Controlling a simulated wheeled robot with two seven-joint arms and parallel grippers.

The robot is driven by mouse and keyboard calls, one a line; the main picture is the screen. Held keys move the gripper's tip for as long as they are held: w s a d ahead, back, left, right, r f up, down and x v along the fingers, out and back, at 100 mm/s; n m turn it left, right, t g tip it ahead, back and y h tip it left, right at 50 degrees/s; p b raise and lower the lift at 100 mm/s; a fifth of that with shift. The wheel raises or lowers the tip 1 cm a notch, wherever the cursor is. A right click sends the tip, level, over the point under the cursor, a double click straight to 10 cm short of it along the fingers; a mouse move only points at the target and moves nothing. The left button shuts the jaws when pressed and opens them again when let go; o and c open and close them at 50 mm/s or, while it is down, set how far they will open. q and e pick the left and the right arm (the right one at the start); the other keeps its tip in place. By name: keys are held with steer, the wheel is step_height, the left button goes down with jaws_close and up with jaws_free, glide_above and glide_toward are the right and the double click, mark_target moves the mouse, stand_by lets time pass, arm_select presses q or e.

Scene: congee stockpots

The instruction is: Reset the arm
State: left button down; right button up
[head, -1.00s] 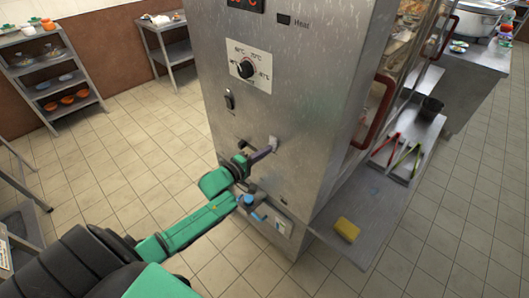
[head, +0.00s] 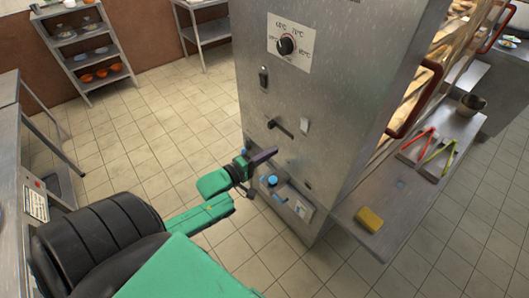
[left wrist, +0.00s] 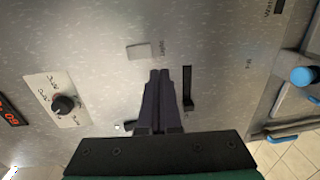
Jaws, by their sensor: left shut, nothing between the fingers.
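My left arm, green and black, reaches in from the left in the head view. Its gripper (head: 270,155) is shut and empty, with dark fingers pointing at the front of a tall steel cabinet (head: 345,110). In the head view the fingertips appear just below a dark lever handle (head: 281,128) and a small pale plate (head: 304,126). In the left wrist view the shut fingers (left wrist: 160,75) point at the panel, between the pale plate (left wrist: 139,50) and the dark handle (left wrist: 187,88). I cannot tell the exact gap to the panel. My right gripper is not in view.
A dial (head: 286,45) and a switch (head: 263,78) sit higher on the cabinet. A blue-topped valve (head: 271,181) is below the gripper. A side shelf holds a yellow sponge (head: 369,219) and red tongs (head: 418,142). Tiled floor is open to the left.

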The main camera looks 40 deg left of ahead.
arm_select(q)
steer(key=s+a+f+m+g+y, duration=0.1)
steer(key=s+a+f+m+g, duration=0.3)
steer(key=f, duration=0.6)
steer(key=s+d+f+m+g+y, duration=0.1)
steer(key=s+f+y, duration=0.1)
steer(key=s+f, duration=0.65)
steer(key=s+a+f+m+g+y, duration=0.1)
steer(key=s+a+f+m+g, duration=0.2)
steer(key=f, duration=0.8)
steer(key=s+d+f+m+g, duration=0.3)
steer(key=s+f, duration=0.3)
steer(key=s, duration=0.5)
steer(key=s+d+f+m+g, duration=0.4)
steer(key=s+d+f+m, duration=0.1)
steer(key=s, duration=0.6)
steer(key=shift+d+f+m+g, duration=0.2)
steer(key=shift+f+m+g, duration=0.1)
steer(key=shift+f+m, duration=0.45)
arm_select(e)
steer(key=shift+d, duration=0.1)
arm_select(q)
steer(key=shift+w, duration=0.15)
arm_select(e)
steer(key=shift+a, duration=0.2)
